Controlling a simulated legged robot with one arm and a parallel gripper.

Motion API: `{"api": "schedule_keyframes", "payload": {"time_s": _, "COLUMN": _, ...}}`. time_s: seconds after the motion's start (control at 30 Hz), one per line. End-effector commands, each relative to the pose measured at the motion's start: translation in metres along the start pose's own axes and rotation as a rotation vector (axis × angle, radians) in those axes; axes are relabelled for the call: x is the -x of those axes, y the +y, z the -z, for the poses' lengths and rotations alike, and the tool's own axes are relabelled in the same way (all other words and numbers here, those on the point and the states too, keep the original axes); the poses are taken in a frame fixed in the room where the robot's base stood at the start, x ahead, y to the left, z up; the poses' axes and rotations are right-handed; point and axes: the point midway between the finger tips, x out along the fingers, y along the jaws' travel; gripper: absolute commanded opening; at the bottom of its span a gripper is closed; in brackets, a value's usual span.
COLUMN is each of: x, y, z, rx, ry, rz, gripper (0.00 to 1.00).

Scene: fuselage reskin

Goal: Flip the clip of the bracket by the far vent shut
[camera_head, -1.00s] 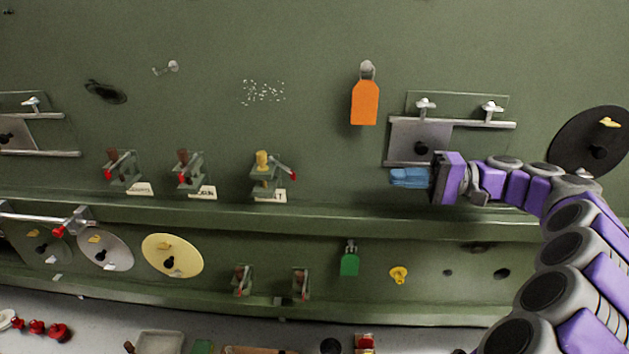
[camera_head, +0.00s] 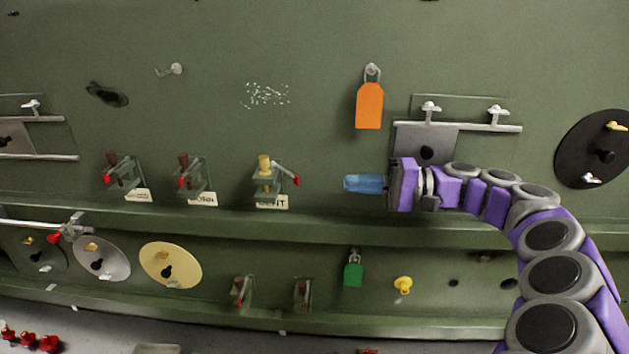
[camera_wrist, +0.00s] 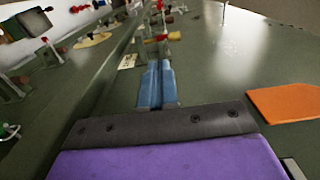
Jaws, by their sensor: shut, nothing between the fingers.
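A bracket (camera_head: 268,188) with a yellow cylinder stands on the ledge, above a label ending in "NT". Its red-tipped clip (camera_head: 287,172) sticks out to the right, away from the cylinder. I take it as the task's bracket, though which feature is the far vent is unclear. My gripper (camera_head: 364,183) is shut and empty, right of the bracket with a clear gap, pointing left at it. In the wrist view, the blue fingers (camera_wrist: 157,85) lie together and point toward the bracket (camera_wrist: 160,40), whose details are small and partly overlapped there.
Two similar brackets (camera_head: 123,172) (camera_head: 193,175) with brown cylinders stand further left. An orange tag (camera_head: 369,106) hangs above my gripper. A sliding plate (camera_head: 425,140) on rails is behind my wrist. A green padlock (camera_head: 353,270) hangs below. The wall between gripper and bracket is clear.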

Motion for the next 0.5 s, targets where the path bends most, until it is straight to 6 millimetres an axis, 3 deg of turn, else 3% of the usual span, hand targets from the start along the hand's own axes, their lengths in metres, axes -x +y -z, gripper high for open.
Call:
{"api": "schedule_keyframes", "payload": {"time_s": 0.3, "x": -0.057, "y": -0.001, "z": -0.001, "rx": -0.002, "ry": -0.004, "rz": 0.002, "gripper": 0.00}}
{"api": "schedule_keyframes", "payload": {"time_s": 0.5, "x": -0.081, "y": 0.000, "z": 0.000, "rx": 0.000, "ry": 0.000, "rz": 0.001, "gripper": 0.00}}
